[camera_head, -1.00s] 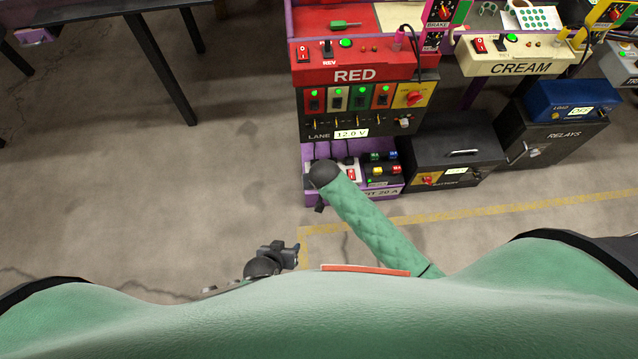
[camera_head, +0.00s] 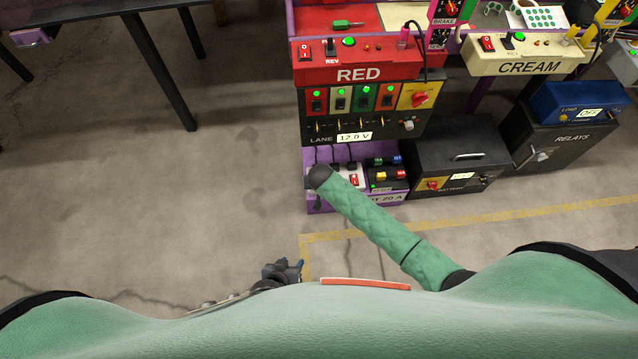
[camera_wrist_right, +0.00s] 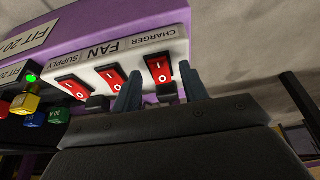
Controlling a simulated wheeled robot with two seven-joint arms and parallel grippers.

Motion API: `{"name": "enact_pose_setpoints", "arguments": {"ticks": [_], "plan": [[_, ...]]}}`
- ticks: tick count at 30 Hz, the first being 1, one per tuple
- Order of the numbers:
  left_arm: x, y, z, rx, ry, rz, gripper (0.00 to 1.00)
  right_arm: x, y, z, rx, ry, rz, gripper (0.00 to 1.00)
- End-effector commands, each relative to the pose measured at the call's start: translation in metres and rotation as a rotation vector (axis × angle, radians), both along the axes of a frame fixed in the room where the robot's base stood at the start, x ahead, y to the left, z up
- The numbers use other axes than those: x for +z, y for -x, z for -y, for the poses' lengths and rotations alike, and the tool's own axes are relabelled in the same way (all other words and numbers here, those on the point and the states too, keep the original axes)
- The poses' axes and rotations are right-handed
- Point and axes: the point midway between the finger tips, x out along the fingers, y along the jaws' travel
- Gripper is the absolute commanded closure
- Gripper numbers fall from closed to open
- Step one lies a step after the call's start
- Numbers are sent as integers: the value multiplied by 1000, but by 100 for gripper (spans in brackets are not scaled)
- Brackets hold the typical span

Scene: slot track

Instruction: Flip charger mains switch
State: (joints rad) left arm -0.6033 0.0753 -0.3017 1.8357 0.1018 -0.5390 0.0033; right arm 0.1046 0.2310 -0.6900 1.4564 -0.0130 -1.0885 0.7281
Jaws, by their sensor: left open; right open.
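In the right wrist view a white strip (camera_wrist_right: 137,49) carries three red rocker switches, with its lettering upside down. The charger switch (camera_wrist_right: 159,69) is at the right, beside the fan switch (camera_wrist_right: 113,79) and the supply switch (camera_wrist_right: 73,88). My right gripper (camera_wrist_right: 162,92) is open and empty, its blue-grey fingertips to either side of the charger switch. I cannot tell whether they touch the strip or which way the rocker is tipped. In the head view my right arm hides part of the white strip (camera_head: 347,173). My left gripper (camera_head: 291,269) is open, low over the floor.
The strip sits in a purple shelf (camera_head: 321,200) below the RED unit (camera_head: 358,75). Coloured fuses (camera_wrist_right: 34,112) stand beside the switches. A black battery box (camera_head: 458,150) is to the right. Open floor lies to the left.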

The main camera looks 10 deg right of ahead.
Motion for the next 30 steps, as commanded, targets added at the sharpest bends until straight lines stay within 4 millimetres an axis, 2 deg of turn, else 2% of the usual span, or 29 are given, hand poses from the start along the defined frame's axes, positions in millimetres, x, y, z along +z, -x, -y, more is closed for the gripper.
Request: {"name": "enact_pose_setpoints", "arguments": {"ticks": [10,15,17,23,30], "plan": [[-1,2,1,0,1,-3,56,-4,-1,0,0,0,-1,56],[-2,2,0,0,1,-3,56,-4,-1,0,1,0,-1,90],[-2,2,0,0,1,-3,56,-4,-1,0,1,0,-1,100],[6,1,0,0,0,-2,56,0,-2,0,0,2,-16,100],[37,-2,0,-4,0,0,56,4,-7,1,-2,3,-120,100]]}}
